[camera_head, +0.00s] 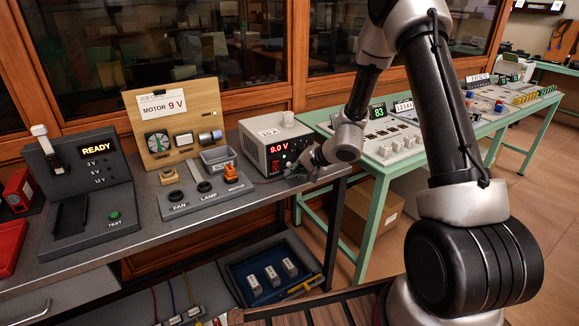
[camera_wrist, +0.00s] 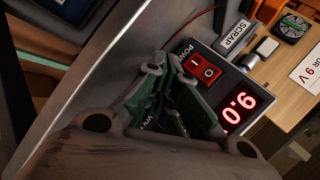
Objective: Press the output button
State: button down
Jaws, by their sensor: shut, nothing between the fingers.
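A grey power supply (camera_head: 262,137) stands at the right end of the bench, its red display (camera_head: 279,148) reading 9.0 V. The display also shows rotated in the wrist view (camera_wrist: 240,110). A red power switch (camera_wrist: 207,73) is on its front panel beside the display. My gripper (camera_head: 296,169) is at the front panel, low and to the right. In the wrist view my gripper (camera_wrist: 178,95) is shut and empty, its fingers covering part of the panel. I cannot make out the output button; the fingers probably hide it. Contact with the panel cannot be told.
Left of the supply are a SCRAP bin (camera_head: 218,158), a FAN, LAMP and MOTOR board (camera_head: 205,196) and a job card board (camera_head: 172,118). A READY tester (camera_head: 92,185) stands further left. A green-framed table (camera_head: 372,166) with equipment is to the right.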

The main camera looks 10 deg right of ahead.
jog(key=shift+w, duration=0.1)
dwell(0.6)
jog(key=shift+w+a, duration=0.1)
jog(key=shift+w, duration=0.3)
dwell(0.4)
jog(key=shift+s, duration=0.5)
jog(key=shift+s+d, duration=0.35)
jog(key=shift+s, duration=0.6)
jog(key=shift+s+d, duration=0.35)
jog(key=shift+s, duration=0.65)
jog(key=shift+s+d, duration=0.35)
jog(key=shift+s, duration=0.6)
